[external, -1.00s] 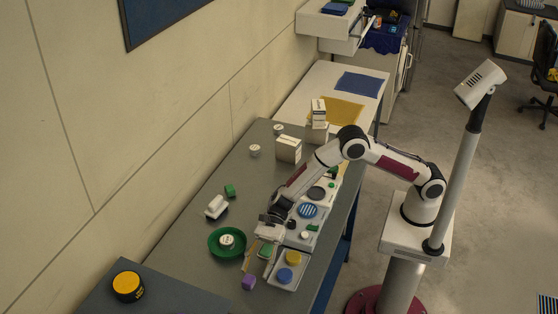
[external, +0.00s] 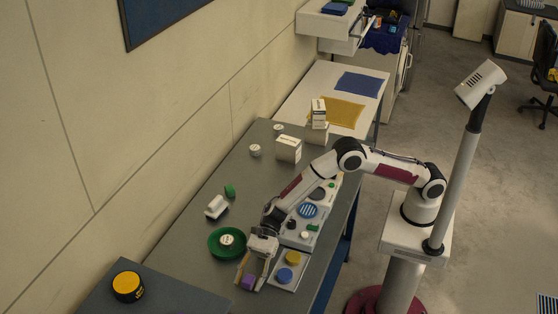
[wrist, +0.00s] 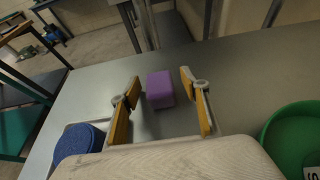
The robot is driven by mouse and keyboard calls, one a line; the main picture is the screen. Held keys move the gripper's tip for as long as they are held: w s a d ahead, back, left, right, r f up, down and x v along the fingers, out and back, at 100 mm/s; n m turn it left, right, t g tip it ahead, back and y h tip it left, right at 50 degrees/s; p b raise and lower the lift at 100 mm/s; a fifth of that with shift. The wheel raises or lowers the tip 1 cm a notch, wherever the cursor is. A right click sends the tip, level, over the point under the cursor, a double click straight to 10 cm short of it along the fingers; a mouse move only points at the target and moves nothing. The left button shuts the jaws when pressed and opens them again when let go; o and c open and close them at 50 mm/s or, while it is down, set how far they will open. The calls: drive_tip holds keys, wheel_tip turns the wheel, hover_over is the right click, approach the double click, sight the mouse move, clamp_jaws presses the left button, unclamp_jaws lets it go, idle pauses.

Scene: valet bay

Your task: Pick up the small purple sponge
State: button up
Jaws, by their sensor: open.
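The small purple sponge (external: 248,282) lies on the grey bench top near its front end. In the wrist view the sponge (wrist: 160,89) is a purple block lying between and just beyond my two fingers. My gripper (external: 249,280) is open and low over the bench, with a finger on either side of the sponge in the external view. In the wrist view my gripper (wrist: 160,90) has its yellow-padded fingers spread wide, with a visible gap on both sides of the sponge.
A green bowl (external: 215,252) holding a white-lidded item stands left of my gripper. A white tray (external: 273,283) with a blue round item (external: 284,275) and a yellow one (external: 292,258) stands to the right. The bench's edge lies beyond the sponge in the wrist view.

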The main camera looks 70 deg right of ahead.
sight(248, 279)
idle(0.4)
drive_tip(key=c, duration=0.9)
drive_tip(key=shift+r, duration=0.1)
drive_tip(key=shift+r, duration=4.95)
